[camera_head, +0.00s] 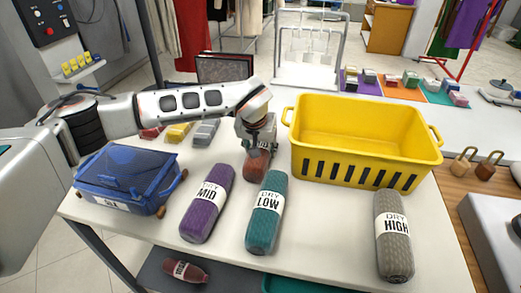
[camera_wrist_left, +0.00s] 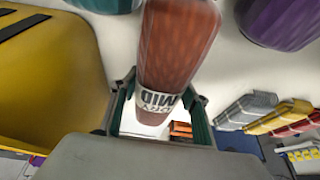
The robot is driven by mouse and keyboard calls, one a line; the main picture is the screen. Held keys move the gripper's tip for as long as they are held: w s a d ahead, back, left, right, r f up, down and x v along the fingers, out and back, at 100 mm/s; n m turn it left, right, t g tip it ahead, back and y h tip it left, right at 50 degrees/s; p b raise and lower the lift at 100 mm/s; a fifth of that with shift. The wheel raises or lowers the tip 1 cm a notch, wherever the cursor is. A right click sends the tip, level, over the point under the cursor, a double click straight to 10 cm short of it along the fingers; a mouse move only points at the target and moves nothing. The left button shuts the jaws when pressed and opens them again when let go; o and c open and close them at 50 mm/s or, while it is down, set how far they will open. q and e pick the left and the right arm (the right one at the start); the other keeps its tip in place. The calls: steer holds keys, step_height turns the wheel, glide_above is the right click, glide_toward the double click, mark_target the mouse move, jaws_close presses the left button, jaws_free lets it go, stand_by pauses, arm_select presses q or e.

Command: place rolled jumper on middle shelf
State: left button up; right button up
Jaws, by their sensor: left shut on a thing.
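My left gripper (camera_head: 259,148) is shut on a rust-brown rolled jumper (camera_head: 256,166) above the white table. In the left wrist view the rust-brown rolled jumper (camera_wrist_left: 178,45) lies between the fingers (camera_wrist_left: 160,108), with a white band reading "MID". A purple rolled jumper (camera_head: 207,203) labelled "DRY MID", a teal one (camera_head: 266,212) labelled "DRY LOW" and a grey one (camera_head: 393,236) labelled "DRY HIGH" lie on the table. A maroon rolled jumper (camera_head: 185,270) lies on a dark shelf (camera_head: 222,275) under the table. I cannot tell whether this is the middle shelf. My right gripper is not in view.
A yellow basket (camera_head: 345,163) stands right of the gripper. A blue lidded box (camera_head: 128,176) stands at the left, below my arm. Small grey and yellow items (camera_wrist_left: 275,117) lie behind the gripper. A teal tray (camera_head: 290,285) shows under the table's front edge.

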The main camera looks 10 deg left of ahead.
arm_select(q)
steer(key=shift+f, duration=0.1)
steer(key=o, duration=1)
steer(key=shift+f, duration=0.15)
steer(key=o, duration=0.4)
steer(key=shift+o, duration=0.2)
